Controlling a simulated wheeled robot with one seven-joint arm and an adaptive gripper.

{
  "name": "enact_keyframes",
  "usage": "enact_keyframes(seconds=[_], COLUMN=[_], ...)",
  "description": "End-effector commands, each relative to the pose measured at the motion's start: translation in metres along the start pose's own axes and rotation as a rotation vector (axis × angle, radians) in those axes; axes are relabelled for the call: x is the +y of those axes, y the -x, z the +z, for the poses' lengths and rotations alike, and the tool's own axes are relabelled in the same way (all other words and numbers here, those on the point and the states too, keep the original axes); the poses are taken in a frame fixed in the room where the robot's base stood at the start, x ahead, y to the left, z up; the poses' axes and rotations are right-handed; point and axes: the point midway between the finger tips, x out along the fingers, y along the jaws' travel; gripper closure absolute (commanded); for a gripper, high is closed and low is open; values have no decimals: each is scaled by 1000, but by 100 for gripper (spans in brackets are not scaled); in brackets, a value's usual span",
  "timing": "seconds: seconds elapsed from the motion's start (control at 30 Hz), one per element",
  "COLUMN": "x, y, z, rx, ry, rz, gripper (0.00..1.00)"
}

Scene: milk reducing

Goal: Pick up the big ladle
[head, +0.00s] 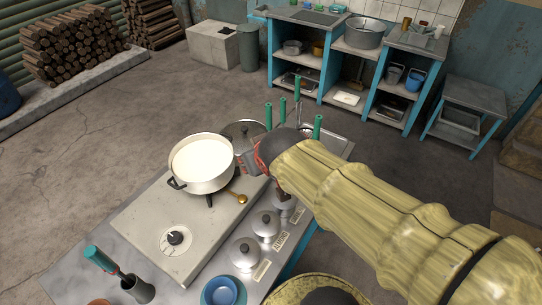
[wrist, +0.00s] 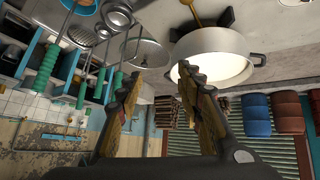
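Several green-handled utensils (head: 283,108) stand upright in a group behind my gripper (head: 248,162) in the head view. Their handles (wrist: 101,82) also show left of the fingers in the wrist view. Their lower ends are mostly hidden by my arm, so I cannot tell which is the big ladle. Another green-handled utensil (head: 100,258) leans in a grey cup (head: 138,289) at the near left. My gripper (wrist: 158,88) is open and empty, its fingers apart, beside the white pot and apart from the handles.
The white pot (head: 202,182) of milk stands on the stove (head: 140,222), left of my gripper. A round metal lid (head: 241,131) is behind it. Lidded canisters (head: 266,223) and a blue bowl (head: 221,292) are on the near side. Floor beyond the counter is open.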

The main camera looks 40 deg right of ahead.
Motion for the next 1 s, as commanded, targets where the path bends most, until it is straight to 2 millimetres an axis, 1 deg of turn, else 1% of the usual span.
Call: enact_keyframes(seconds=[0.03,0.17,0.27,0.4,0.5,0.6,0.77,0.87,1.0], x=[8,28,47,79,100,113,122,123,122], y=[-8,-29,-48,-82,-106,-124,-138,-141,-152], z=[-5,-19,-31,-44,-48,-48,-46,-45,-49], rx=[14,68,119,209,284,349,421,441,450], ry=[-7,-20,-30,-46,-59,-75,-96,-104,-104], rz=[15,48,72,90,78,48,0,-18,-25], gripper=[63,63,63,63,63,63,63,63,63])
